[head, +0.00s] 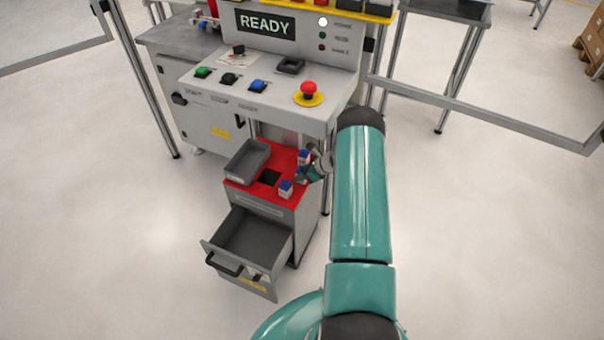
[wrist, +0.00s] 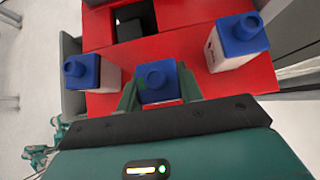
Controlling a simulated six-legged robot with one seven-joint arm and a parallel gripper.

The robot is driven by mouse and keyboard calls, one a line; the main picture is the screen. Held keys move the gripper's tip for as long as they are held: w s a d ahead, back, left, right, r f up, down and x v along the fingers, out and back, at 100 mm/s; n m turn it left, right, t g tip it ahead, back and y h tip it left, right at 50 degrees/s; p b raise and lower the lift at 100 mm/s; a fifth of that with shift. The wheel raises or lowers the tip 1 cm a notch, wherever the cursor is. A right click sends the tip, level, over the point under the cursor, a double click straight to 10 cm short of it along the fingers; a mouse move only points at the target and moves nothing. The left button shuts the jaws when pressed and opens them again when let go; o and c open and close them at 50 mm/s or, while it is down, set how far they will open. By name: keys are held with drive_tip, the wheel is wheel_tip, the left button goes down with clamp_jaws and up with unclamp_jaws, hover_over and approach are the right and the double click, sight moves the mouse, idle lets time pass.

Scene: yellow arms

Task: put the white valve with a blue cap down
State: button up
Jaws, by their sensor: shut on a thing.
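My gripper (wrist: 158,92) is shut on a white valve with a blue cap (wrist: 157,80), whose cap shows between the fingers in the wrist view. Its white body is mostly hidden, and I cannot tell whether it touches the red cart top (wrist: 190,58). In the head view my gripper (head: 306,173) is over the right side of the red top. Two more white valves with blue caps stand upright there, one to the left (wrist: 83,70) and one to the right (wrist: 237,42) of the held valve in the wrist view.
A grey tray (head: 238,170) sits on the cart's left side, beside a square black recess (head: 268,178). The cart's drawer (head: 270,243) is open below. A control panel with a red emergency button (head: 308,90) overhangs behind. Bare red surface lies around the recess.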

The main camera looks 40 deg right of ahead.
drive_tip(key=o, duration=1)
drive_tip(key=shift+f, duration=0.1)
drive_tip(key=v, duration=1.2)
